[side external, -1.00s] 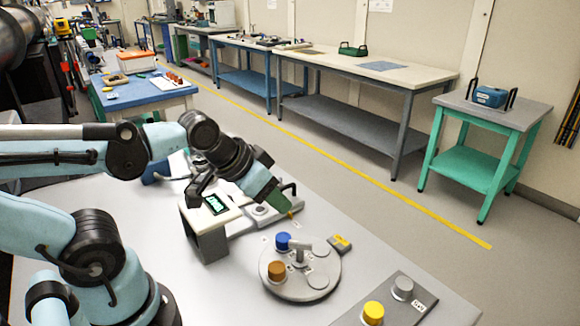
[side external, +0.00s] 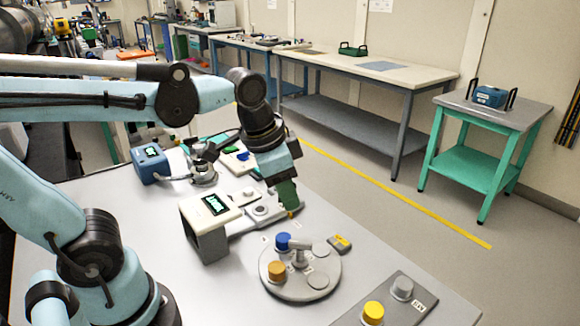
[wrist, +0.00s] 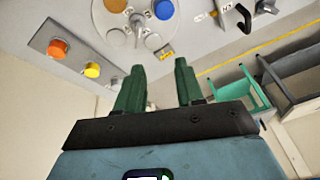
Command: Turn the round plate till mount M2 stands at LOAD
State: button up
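The round grey plate (side external: 318,262) lies on the grey bench, with a raised grip bar (side external: 300,250) at its centre. A blue mount (side external: 283,241) stands at its back left and a brown-orange mount (side external: 277,270) at its front left; two other seats look empty. I cannot read which mount is M2 or where LOAD is. A yellow tag (side external: 340,243) sits just off the plate's right rim. My gripper (side external: 290,207) points down behind the plate, above the bench and apart from it. In the wrist view my gripper (wrist: 159,68) has its green fingers apart, with nothing between them.
A grey strip (side external: 398,311) with a yellow knob (side external: 373,312) and a grey knob (side external: 402,288) lies front right of the plate. A stand with a green display (side external: 215,204) is left of the plate. A blue display box (side external: 150,164) is farther back.

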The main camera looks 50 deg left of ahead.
aim_at(301, 242)
jog(key=shift+w+d+f+m+g, duration=0.2)
jog(key=shift+d+f+m+g, duration=0.45)
jog(key=shift+f, duration=1)
jog(key=shift+w+d+f+m+g, duration=0.3)
jog(key=shift+f+m+g, duration=0.45)
jog(key=shift+f, duration=0.9)
jog(key=shift+w+d+f+m+g, duration=0.15)
jog(key=shift+d+f+m+g, duration=0.55)
jog(key=shift+f, duration=0.95)
jog(key=shift+a+t, duration=0.15)
jog(key=shift+t, duration=0.15)
grip_shut()
